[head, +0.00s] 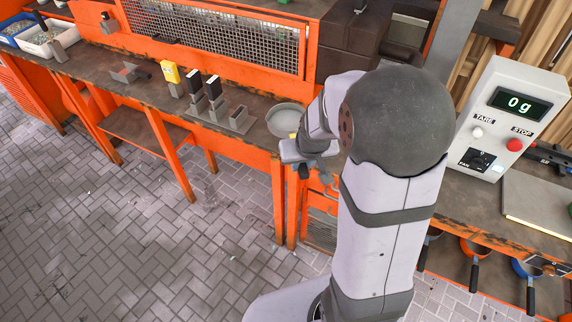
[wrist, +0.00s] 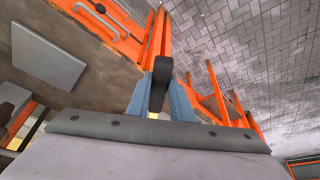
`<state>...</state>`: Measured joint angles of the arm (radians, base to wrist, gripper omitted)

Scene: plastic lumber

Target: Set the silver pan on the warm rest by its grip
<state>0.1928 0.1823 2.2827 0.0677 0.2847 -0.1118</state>
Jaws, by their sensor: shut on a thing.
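The silver pan (head: 285,118) shows in the head view as a shallow grey round dish just beyond my gripper (head: 307,168), near the bench's front edge. In the wrist view my gripper (wrist: 160,93) has its blue-grey fingers shut on a dark grip (wrist: 161,70). The pan's bowl is not visible there, and my wrist partly covers the pan in the head view. I cannot tell whether the pan touches the bench. A flat grey plate (head: 538,203) with a glowing yellow front edge lies on the right bench, possibly the warm rest.
A scale box (head: 514,115) reading 0g stands left of the plate. Several pans, including an orange one (head: 474,250), hang below. Dark blocks (head: 213,88) and a yellow-topped block (head: 171,75) stand on the left bench. Trays (head: 48,37) sit far left. Paved floor is open in front.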

